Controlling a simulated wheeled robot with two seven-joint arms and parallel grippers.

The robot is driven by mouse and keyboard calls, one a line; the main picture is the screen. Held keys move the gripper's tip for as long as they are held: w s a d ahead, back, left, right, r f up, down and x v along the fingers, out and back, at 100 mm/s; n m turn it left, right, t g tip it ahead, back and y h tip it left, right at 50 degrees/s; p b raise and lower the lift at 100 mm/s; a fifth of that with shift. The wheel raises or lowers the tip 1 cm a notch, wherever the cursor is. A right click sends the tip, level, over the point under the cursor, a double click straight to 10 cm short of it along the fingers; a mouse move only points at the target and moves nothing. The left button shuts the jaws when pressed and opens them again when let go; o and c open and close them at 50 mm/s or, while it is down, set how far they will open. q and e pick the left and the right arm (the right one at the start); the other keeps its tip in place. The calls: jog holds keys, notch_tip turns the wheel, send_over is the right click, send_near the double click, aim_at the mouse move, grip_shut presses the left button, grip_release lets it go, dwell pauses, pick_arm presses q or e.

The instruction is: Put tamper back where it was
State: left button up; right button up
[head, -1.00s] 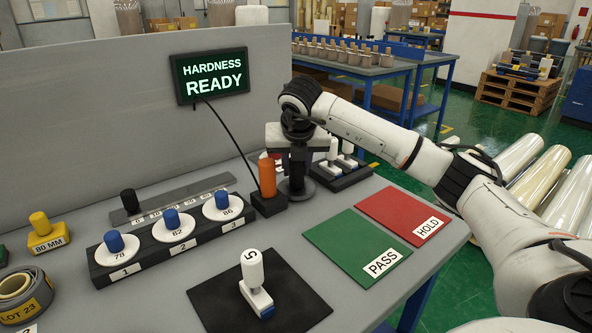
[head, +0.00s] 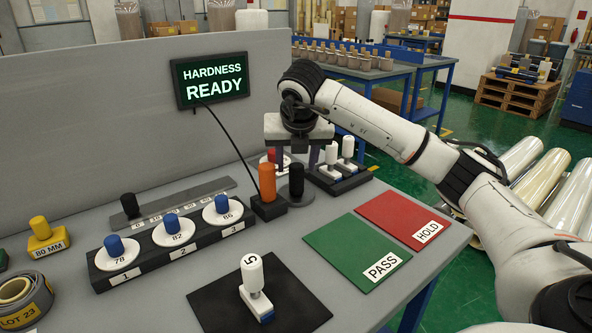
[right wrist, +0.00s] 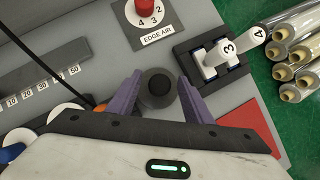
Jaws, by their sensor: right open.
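A dark grey post with a round black top and a wide round base, which I take to be the tamper (head: 297,182), stands upright on the grey table just right of the orange-handled tool. In the right wrist view the tamper (right wrist: 157,86) shows from above between two purple fingers. My right gripper (head: 294,160) is open above it, its fingers apart on either side with gaps to the post. The right gripper also shows in the right wrist view (right wrist: 159,78). My left gripper is in no view.
The orange-handled tool (head: 267,183) stands in a black block with a cable. A black rack (head: 340,184) with white numbered tools is close right. A red knob (right wrist: 145,12) is behind. Green PASS (head: 350,255) and red HOLD (head: 405,218) mats are clear.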

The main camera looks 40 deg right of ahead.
jog(key=v, duration=0.7)
